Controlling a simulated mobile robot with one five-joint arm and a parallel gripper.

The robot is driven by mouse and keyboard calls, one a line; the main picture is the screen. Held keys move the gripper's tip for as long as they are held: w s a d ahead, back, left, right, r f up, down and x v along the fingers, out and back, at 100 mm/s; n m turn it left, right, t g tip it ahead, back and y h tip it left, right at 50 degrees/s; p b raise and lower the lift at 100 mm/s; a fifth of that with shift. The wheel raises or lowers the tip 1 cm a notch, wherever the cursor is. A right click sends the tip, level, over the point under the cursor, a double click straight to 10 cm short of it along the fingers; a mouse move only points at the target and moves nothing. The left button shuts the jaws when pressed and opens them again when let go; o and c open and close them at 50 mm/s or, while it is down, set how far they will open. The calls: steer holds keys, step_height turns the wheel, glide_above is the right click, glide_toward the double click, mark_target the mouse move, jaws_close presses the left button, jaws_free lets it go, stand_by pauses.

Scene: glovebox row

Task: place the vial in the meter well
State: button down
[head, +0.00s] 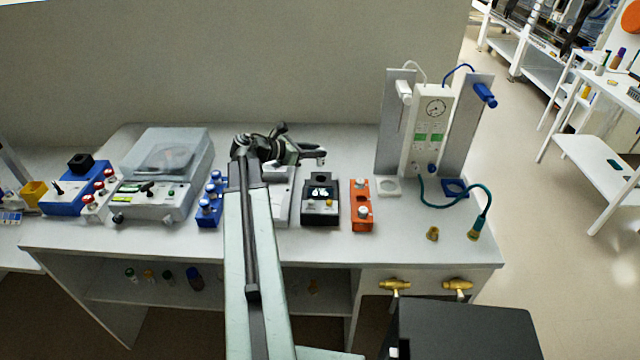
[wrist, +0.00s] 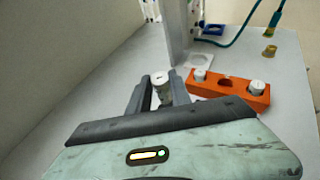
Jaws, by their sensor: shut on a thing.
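In the wrist view my gripper (wrist: 161,90) is shut on a vial (wrist: 159,80) with a white cap and a greenish body. In the head view my gripper (head: 318,157) is over the bench at the back of the meter (head: 320,212), a small grey and black box with a screen. The vial appears above and apart from the meter there, but is too small to show clearly. In the wrist view the meter is not visible; my gripper body covers the area below the vial.
An orange rack (head: 361,222) right of the meter holds two white-capped vials, with an empty hole between them in the wrist view (wrist: 228,83). A blue rack (head: 209,215) stands left of my arm. A gauge panel (head: 431,120) with grey plates rises at the back right.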

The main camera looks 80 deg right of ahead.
step_height(320, 180, down, 10)
steer(key=b, duration=0.8)
steer(key=shift+r+b, duration=0.15)
steer(key=shift+b, duration=0.2)
steer(key=shift+r, duration=0.15)
steer(key=c, duration=1.2)
jaws_free()
steer(key=shift+r+p, duration=0.1)
steer(key=shift+p, duration=0.2)
steer(key=p+v, duration=0.4)
steer(key=v, duration=0.8)
